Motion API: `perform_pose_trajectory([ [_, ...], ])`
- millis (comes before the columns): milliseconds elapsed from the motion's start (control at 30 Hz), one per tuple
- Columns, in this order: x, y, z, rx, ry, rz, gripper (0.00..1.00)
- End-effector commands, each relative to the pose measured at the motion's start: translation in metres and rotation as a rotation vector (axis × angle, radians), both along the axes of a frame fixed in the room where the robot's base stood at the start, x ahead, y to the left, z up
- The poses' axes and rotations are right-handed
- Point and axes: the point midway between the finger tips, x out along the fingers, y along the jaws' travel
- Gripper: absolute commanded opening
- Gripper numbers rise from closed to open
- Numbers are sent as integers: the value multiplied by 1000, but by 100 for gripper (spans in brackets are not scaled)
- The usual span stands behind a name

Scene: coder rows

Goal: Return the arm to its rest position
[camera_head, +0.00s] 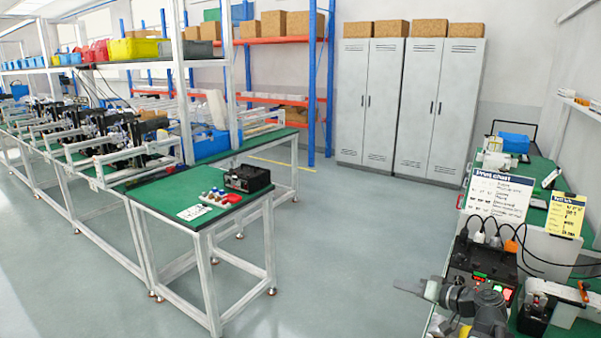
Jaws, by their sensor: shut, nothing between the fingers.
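My arm shows at the bottom right, a dark grey jointed arm in front of the right-hand bench. What appears to be my gripper (408,285) is at its left end, pointing left over the floor beside the bench. Its fingers look shut with nothing between them, and it is apart from any object. The lower part of my arm is cut off by the bottom edge of the view.
The right bench (543,188) carries a black box with lit buttons (482,268), cables, a white sign (497,195) and a yellow sign (566,214). A green-topped table (160,199) stands left, holding a black device (247,178). Grey lockers (368,105) stand behind. The middle floor is clear.

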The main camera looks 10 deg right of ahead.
Motion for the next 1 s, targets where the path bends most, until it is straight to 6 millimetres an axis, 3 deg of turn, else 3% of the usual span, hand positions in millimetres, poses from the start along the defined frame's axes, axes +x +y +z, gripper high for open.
perform_pose_trajectory([
  [33, 9, 49, 4, -32, 37, 87, 0],
  [200, 6, 187, -23, -185, 222, 335, 0],
  [300, -12, 242, -41, -294, 345, 435, 0],
  [400, -35, 277, -59, -421, 475, 492, 0],
  [467, -49, 286, -69, -510, 566, 497, 0],
  [533, -63, 279, -80, -605, 667, 462, 0],
  [700, -82, 222, -96, -747, 873, 266, 0],
  [800, -89, 204, -97, -769, 953, 164, 0],
  [1000, -91, 204, -97, -744, 972, 131, 0],
])
